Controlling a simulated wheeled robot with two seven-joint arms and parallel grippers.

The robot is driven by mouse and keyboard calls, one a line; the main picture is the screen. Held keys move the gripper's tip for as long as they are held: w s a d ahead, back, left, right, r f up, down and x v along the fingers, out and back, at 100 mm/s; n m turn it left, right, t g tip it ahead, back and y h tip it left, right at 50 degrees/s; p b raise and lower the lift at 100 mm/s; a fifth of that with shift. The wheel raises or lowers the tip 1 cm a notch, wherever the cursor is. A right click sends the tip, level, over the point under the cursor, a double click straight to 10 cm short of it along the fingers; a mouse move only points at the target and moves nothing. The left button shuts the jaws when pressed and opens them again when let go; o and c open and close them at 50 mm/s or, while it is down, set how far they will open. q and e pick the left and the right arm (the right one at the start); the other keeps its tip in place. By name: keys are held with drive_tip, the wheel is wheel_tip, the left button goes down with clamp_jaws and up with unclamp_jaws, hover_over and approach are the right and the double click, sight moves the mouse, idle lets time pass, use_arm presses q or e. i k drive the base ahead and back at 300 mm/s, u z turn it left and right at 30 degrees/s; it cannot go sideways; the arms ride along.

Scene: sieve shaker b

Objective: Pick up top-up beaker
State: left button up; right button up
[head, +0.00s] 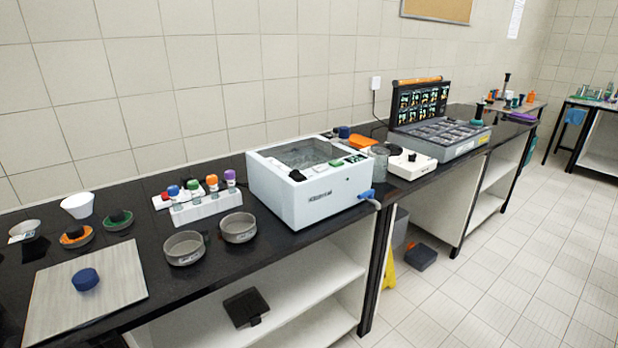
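A clear glass beaker (379,163), which looks like the top-up beaker, stands on the black bench. It is just right of the white water bath (308,196) and left of a low white device (411,164). It appears upright, and its outline is faint. I cannot tell whether it holds liquid. Neither of my grippers shows in the head view.
A blue tap (367,194) juts from the bath's front right. A grey case with a raised lid (437,137) stands farther right. Sieve pans (184,248), a vial rack (206,206) and a pale board (88,290) fill the left. The tiled floor in front is mostly clear.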

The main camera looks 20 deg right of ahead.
sight(381, 156)
drive_tip(key=k, duration=0.55)
drive_tip(key=z, duration=0.85)
drive_tip(key=i, duration=1.65)
drive_tip(key=u, duration=0.7)
